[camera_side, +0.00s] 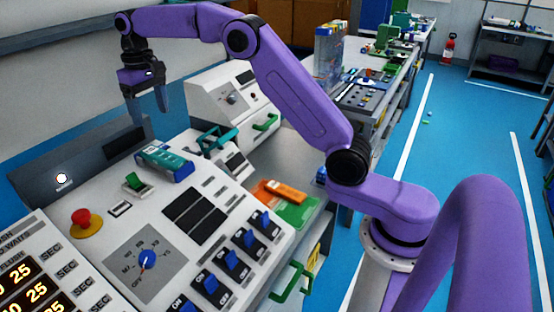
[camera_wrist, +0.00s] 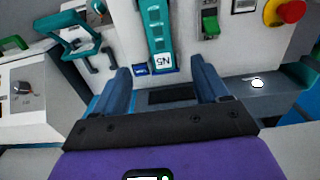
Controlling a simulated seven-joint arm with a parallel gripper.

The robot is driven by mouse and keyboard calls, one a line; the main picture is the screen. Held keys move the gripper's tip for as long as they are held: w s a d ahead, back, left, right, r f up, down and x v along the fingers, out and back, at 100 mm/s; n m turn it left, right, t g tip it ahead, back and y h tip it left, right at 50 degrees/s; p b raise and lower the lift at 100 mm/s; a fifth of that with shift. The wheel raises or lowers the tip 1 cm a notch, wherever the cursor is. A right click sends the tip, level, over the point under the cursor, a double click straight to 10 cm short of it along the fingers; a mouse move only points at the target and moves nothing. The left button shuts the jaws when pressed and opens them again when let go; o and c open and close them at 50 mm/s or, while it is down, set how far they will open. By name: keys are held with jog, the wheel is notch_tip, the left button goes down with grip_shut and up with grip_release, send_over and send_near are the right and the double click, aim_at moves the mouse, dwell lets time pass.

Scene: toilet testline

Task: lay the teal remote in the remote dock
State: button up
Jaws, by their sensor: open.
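The teal remote (camera_side: 163,155) lies on the sloped white console, with its long body at a blue holder (camera_side: 184,170) that looks like the remote dock. In the wrist view the remote (camera_wrist: 158,28) is at top centre, with a white label at its near end. A blue edge and small blue tag (camera_wrist: 141,70) show beside that end. I cannot tell whether the remote is fully seated. My gripper (camera_side: 150,112) is open and empty, above and behind the remote, apart from it. Its fingers (camera_wrist: 159,76) frame the near end in the wrist view.
A red stop button (camera_side: 84,220), a green switch (camera_side: 135,182) and a blue dial (camera_side: 147,259) sit on the console. A teal handle-shaped item (camera_side: 218,139) stands right of the remote. A white instrument box (camera_side: 233,98) is behind it. An orange item (camera_side: 284,191) lies on a green tray (camera_side: 298,213).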

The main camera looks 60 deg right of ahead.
jog(key=s+a+n, duration=0.3)
jog(key=s+a, duration=0.1)
jog(key=s, duration=0.6)
jog(key=s+a+n, duration=0.3)
jog(key=s, duration=0.7)
jog(key=s+d+f+n, duration=0.2)
jog(key=s+d, duration=0.1)
jog(key=s, duration=0.5)
jog(key=s+d+f+n, duration=0.2)
jog(key=s+d+f, duration=0.1)
jog(key=s, duration=0.5)
jog(key=s+d+f+n, duration=0.2)
jog(key=s+d, duration=0.1)
jog(key=s, duration=0.5)
jog(key=shift+f+n, duration=0.3)
jog(key=shift+f, duration=0.05)
